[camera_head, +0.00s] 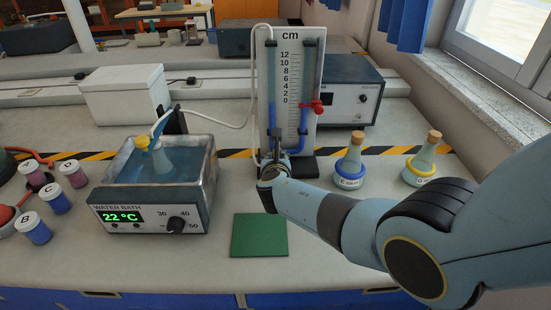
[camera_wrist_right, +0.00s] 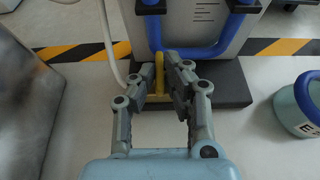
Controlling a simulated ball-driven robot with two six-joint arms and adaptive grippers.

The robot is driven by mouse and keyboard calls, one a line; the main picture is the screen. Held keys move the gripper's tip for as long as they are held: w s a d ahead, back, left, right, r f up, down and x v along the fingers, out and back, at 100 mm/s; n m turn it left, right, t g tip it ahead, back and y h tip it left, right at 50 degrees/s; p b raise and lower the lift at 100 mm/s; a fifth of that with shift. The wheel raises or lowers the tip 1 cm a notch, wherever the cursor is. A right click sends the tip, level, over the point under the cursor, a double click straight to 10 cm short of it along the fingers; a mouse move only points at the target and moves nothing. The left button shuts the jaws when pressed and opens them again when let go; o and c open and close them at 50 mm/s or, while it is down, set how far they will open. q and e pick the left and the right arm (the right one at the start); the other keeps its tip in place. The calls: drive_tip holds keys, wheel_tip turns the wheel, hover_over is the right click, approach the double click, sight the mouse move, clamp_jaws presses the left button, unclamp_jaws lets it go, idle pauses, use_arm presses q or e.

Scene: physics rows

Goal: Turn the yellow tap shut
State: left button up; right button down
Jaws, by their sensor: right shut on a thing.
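The yellow tap (camera_wrist_right: 159,80) shows in the right wrist view as a thin upright handle with a short crosspiece at its lower end. It is at the foot of the manometer (camera_head: 304,70), in front of the U-shaped blue tube (camera_wrist_right: 206,52). My right gripper (camera_wrist_right: 161,68) is shut on the handle, with one finger on each side. In the head view my right gripper (camera_head: 272,165) hides the tap. My left gripper is in neither view.
A red tap (camera_head: 317,106) sits on the manometer's right tube. The water bath (camera_head: 150,190) stands left, a green mat (camera_head: 258,235) lies in front, and two corked flasks (camera_head: 349,165) (camera_head: 422,165) stand right. Several small lidded bottles (camera_head: 38,231) are far left.

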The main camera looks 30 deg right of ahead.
drive_tip(key=shift+w, duration=0.1)
idle(0.3)
drive_tip(key=c, duration=1.7)
unclamp_jaws()
drive_tip(key=shift+a, duration=0.1)
drive_tip(key=shift+s+a+r, duration=0.15)
drive_tip(key=shift+s+a, duration=0.1)
drive_tip(key=shift+s, duration=0.2)
drive_tip(key=v, duration=1.1)
drive_tip(key=shift+w+r, duration=0.1)
drive_tip(key=shift+w, duration=0.05)
